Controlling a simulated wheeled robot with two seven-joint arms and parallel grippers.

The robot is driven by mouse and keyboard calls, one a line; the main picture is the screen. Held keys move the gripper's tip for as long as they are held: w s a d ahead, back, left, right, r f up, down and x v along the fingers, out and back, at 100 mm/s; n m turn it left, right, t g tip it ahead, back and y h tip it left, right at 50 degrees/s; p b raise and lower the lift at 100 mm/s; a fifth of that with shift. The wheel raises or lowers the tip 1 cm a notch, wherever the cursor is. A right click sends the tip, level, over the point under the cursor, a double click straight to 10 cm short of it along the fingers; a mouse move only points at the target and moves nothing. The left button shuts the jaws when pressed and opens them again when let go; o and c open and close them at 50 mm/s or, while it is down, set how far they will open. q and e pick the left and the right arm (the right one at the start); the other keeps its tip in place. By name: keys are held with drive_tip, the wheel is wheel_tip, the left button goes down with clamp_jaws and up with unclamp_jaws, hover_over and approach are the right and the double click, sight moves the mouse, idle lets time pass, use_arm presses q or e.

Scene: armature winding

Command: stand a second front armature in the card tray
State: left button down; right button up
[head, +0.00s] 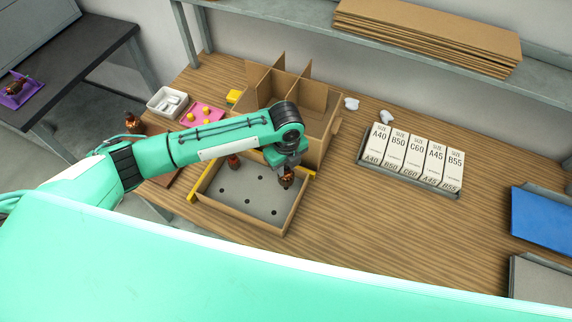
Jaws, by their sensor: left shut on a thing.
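The card tray (238,211) is a shallow cardboard tray on the wooden bench, with a grey floor that has several dark holes. One copper-brown armature (233,161) stands in it near the back left, partly hidden by my left arm. My left gripper (287,171) is over the back right part of the tray, shut on a second armature (287,181), which hangs roughly upright. I cannot tell whether its lower end touches the tray floor. Another armature (133,123) shows behind my left arm at the bench's left side. My right gripper is not in view.
A divided cardboard box (318,101) stands right behind the tray. A white bin (166,102) and a pink mat (203,115) with yellow pieces lie to its left. A rack of size cards (416,158) stands right. The bench right of the tray is clear.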

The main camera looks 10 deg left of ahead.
use_arm(q)
drive_tip(key=shift+f+b, duration=0.35)
drive_tip(key=shift+f, duration=0.25)
drive_tip(key=shift+r, duration=0.1)
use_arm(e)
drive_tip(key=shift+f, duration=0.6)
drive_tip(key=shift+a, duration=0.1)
use_arm(q)
drive_tip(key=shift+f, duration=0.9)
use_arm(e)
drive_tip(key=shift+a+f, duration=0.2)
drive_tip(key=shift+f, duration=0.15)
use_arm(q)
drive_tip(key=shift+f+b, duration=0.25)
drive_tip(key=shift+b, duration=0.05)
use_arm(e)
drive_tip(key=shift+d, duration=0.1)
use_arm(q)
drive_tip(key=c, duration=0.8)
unclamp_jaws()
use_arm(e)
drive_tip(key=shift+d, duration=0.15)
use_arm(q)
drive_tip(key=shift+o, duration=0.2)
